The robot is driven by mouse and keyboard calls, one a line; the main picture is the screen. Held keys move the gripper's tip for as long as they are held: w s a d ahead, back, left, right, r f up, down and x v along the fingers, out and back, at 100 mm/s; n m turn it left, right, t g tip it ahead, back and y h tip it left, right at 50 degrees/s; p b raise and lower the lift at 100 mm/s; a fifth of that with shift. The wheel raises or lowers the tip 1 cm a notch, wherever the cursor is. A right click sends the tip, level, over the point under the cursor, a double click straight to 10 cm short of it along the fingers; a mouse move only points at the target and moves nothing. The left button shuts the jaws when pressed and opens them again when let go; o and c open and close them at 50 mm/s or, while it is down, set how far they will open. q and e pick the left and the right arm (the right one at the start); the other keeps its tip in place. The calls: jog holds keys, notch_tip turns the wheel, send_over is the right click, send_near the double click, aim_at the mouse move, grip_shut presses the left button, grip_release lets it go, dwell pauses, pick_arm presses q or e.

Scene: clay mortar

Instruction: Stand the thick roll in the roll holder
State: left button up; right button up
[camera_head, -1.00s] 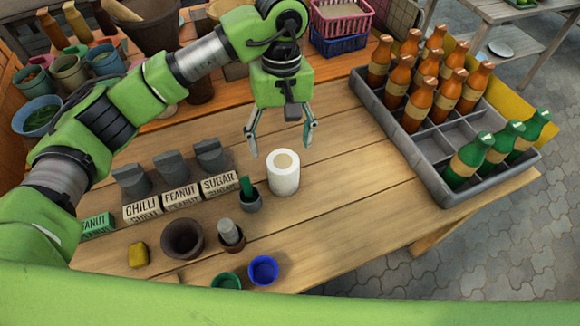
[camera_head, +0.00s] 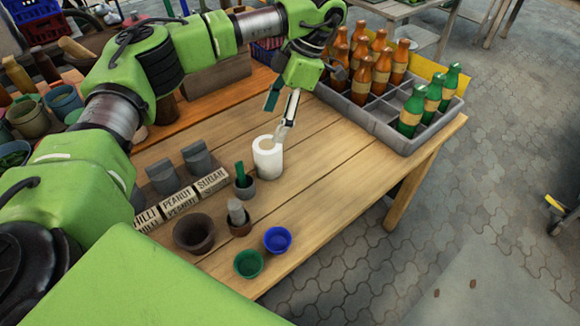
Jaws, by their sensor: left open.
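A thick white roll (camera_head: 267,162) with a tan core stands upright on the wooden table (camera_head: 335,165). My left gripper (camera_head: 279,112) is open just above and behind the roll. Its nearer pale finger reaches down by the roll's right rim; I cannot tell if it touches. The other, dark finger hangs to the left, and nothing is between them. I cannot make out a roll holder for certain. My right gripper is out of view.
A grey crate (camera_head: 378,127) of brown and green bottles stands at the back right. Table right of the roll is clear.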

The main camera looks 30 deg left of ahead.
aim_at(264, 144)
pick_arm(q)
jog(key=x, duration=0.4)
jog(key=shift+a+f, duration=0.1)
jog(key=shift+f, duration=0.25)
jog(key=x, duration=0.3)
jog(key=shift+a+f, duration=0.15)
jog(key=shift+s+f, duration=0.15)
jog(key=shift+f, duration=0.3)
jog(key=x, duration=0.3)
jog(key=p+x, duration=0.1)
jog(key=shift+d+f, duration=0.25)
jog(key=shift+f, duration=0.1)
jog(key=shift+a+f, duration=0.1)
jog(key=shift+f, duration=0.05)
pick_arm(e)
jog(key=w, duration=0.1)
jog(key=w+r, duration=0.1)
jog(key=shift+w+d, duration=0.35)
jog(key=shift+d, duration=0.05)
pick_arm(q)
jog(key=c, duration=1.4)
jog(key=shift+c, duration=0.4)
